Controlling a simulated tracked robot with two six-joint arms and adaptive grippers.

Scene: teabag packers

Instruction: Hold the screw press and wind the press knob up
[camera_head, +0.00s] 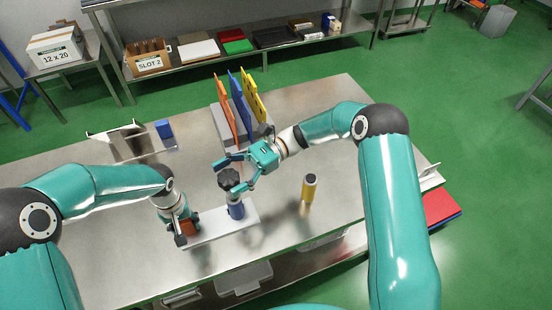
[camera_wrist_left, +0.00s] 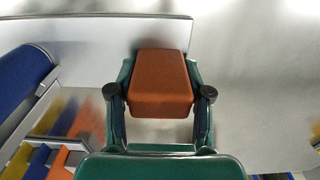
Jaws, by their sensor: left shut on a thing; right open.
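The screw press stands on the metal table with a white base plate (camera_head: 238,222), a blue column (camera_head: 236,211) and a black lobed press knob (camera_head: 229,177) on top. An orange block (camera_head: 190,222) sits at the left end of the base. My left gripper (camera_head: 184,232) is shut on this orange block. In the left wrist view the block (camera_wrist_left: 160,82) lies between its two fingers (camera_wrist_left: 160,98). My right gripper (camera_head: 228,174) is open, with one finger on the far side and one on the near side of the knob. Whether they touch it cannot be told.
A yellow bottle with a black top (camera_head: 309,188) stands right of the press. Orange, blue and yellow upright panels (camera_head: 240,105) in a grey holder stand behind my right gripper. A metal stand (camera_head: 128,140) and a small blue block (camera_head: 164,129) are at the back left.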

